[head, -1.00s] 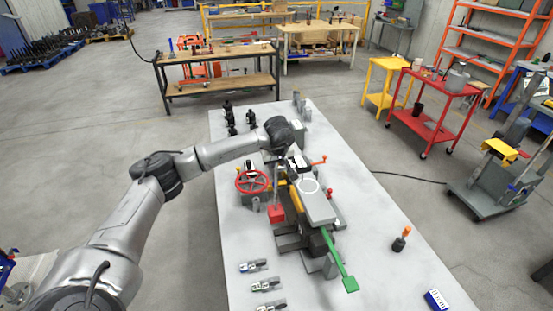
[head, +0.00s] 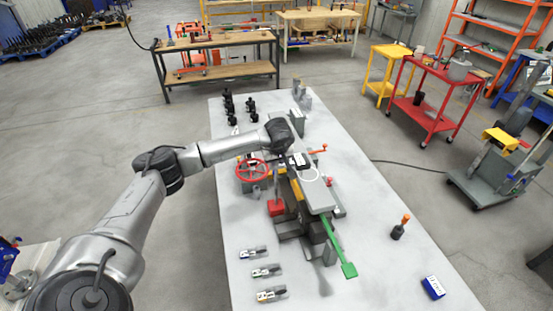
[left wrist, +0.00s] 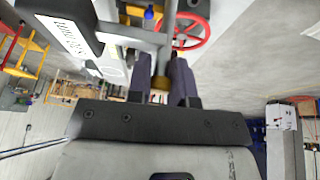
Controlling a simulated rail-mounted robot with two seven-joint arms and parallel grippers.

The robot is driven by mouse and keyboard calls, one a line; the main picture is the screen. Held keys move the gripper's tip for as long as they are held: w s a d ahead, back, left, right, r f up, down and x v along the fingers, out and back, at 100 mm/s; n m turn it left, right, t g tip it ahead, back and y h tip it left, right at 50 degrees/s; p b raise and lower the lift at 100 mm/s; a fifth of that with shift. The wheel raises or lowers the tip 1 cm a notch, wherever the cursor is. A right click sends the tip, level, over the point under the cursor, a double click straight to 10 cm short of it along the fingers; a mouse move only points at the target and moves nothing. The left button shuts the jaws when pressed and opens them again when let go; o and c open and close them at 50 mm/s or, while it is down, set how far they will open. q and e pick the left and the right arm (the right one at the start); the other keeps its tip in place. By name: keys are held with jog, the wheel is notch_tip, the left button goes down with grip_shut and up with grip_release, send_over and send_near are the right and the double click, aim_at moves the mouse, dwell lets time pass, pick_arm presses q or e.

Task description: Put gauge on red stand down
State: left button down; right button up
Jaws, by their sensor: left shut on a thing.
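The red stand (head: 276,207) shows in the head view as a red block with a thin grey post (head: 277,188) rising from it. It is beside the left side of the grey machine, below my left gripper (head: 284,163). I cannot tell whether its base touches the table. The gauge itself is hidden or too small to make out. In the left wrist view my left gripper (left wrist: 164,80) is closed, with a small brass-coloured part showing between its dark fingers. My right gripper is not in view.
The grey machine has a red handwheel (head: 252,169) and a green-handled lever (head: 348,270). Several clamps (head: 267,271) lie along the table's front left. Bare tabletop lies between clamps and stand.

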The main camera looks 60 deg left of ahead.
pick_arm(q)
jog(key=shift+r, duration=0.15)
jog(key=c, duration=1.4)
grip_release()
jog(key=shift+f, duration=0.2)
jog(key=o, duration=0.4)
jog(key=shift+r, duration=0.1)
